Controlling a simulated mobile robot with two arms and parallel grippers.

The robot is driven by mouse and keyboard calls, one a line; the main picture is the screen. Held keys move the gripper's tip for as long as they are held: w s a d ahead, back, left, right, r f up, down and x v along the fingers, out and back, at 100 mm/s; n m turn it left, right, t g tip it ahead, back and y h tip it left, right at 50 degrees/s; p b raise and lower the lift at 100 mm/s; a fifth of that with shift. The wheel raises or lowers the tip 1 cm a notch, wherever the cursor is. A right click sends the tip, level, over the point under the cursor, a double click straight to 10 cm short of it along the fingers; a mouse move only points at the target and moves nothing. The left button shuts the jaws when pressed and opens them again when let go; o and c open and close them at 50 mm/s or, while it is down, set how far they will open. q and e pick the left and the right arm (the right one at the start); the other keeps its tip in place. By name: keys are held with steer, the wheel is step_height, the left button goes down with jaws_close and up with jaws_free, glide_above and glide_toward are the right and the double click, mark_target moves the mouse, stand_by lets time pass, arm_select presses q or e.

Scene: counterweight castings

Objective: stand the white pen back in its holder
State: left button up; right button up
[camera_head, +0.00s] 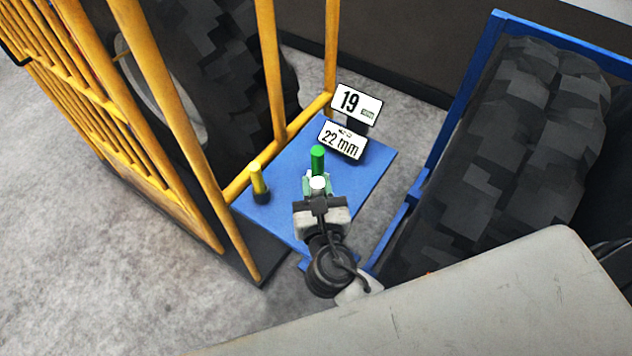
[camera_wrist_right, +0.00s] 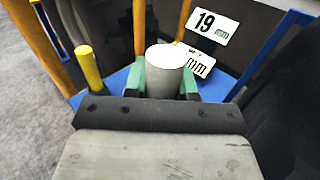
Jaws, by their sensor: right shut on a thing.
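The white pen shows as a short white cylinder end (camera_head: 318,184) in the head view and as a pale round-topped cylinder (camera_wrist_right: 165,72) in the wrist view. My right gripper (camera_head: 317,189) is shut on it with green fingers, one on each side, over the blue table. I look down on the pen's top, and its lower end is hidden, so I cannot tell what is under it. No empty holder shows clearly. My left gripper is not in view.
A green pen (camera_head: 317,159) stands just behind my right gripper. A yellow pen (camera_head: 257,178) stands in a dark holder (camera_head: 262,197) to the left. Signs reading 19 (camera_head: 356,104) and 22 mm (camera_head: 343,140) stand at the back of the blue table (camera_head: 375,165). Yellow rails (camera_head: 271,70) border its left.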

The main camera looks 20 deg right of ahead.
steer(key=shift+f+b, duration=0.35)
steer(key=shift+f, duration=0.45)
steer(key=shift+p, duration=0.7)
stand_by(1.0)
steer(key=shift+f+b, duration=2.2)
steer(key=shift+f, duration=0.5)
steer(key=o, duration=0.8)
steer(key=shift+o, duration=0.2)
steer(key=shift+s+a+f, duration=0.1)
steer(key=shift+s+f, duration=0.05)
steer(key=shift+s, duration=0.35)
steer(key=s+a+b, duration=0.1)
steer(key=s+b, duration=0.1)
steer(key=s, duration=0.7)
steer(key=shift+s+a+b, duration=0.35)
steer(key=shift+s+b, duration=0.05)
